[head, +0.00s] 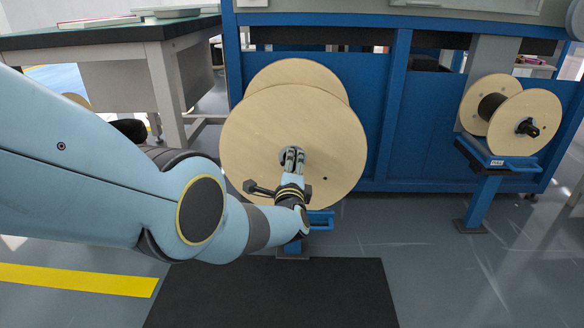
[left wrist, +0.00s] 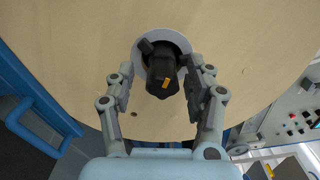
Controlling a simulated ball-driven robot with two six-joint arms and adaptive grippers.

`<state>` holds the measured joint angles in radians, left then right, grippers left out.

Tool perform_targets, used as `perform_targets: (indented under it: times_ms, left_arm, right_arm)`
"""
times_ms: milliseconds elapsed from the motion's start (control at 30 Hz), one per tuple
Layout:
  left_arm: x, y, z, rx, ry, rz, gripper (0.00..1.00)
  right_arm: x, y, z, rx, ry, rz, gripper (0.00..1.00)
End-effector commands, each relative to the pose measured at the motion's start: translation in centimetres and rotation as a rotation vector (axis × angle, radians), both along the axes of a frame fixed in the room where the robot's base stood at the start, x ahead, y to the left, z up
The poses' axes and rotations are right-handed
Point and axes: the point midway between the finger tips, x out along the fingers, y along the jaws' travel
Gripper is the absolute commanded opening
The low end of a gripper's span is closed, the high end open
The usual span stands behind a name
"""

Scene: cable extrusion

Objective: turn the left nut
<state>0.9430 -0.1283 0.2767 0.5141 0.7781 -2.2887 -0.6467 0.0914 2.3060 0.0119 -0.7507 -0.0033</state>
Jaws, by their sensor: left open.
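The left nut (left wrist: 162,75) is a black knob with a small orange mark, at the hub of a large wooden spool (head: 250,120). In the left wrist view it sits inside a pale ring on the spool face (left wrist: 80,40). My left gripper (left wrist: 161,82) is open, with one finger on each side of the nut. I cannot tell whether the fingers touch it. In the head view my left gripper (head: 291,158) is in front of the spool's centre and hides the nut. My right gripper is not in view.
A smaller wooden spool (head: 525,122) with a black knob (head: 528,128) stands on a blue stand (head: 488,190) at the right. A blue frame (head: 395,100) is behind the spools. A dark mat (head: 270,295) lies on the floor. A workbench (head: 110,38) is at the back left.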

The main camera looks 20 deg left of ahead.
Motion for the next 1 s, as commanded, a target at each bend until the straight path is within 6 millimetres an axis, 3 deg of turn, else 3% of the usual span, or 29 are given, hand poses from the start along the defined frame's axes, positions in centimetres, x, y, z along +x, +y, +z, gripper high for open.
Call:
perform_targets:
  times_ms: [367,800,1000]
  left_arm:
    - [-0.9,-0.4,-0.2,0.000,-0.003,0.002,0.53]
    - [-5.8,-1.7,-0.1,-0.001,0.001,-0.001,0.53]
    - [-7.1,-2.0,0.0,0.000,0.000,0.001,0.53]
  right_arm:
    - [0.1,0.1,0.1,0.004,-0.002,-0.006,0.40]
    - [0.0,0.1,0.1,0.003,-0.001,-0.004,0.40]
    - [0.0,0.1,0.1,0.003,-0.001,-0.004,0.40]
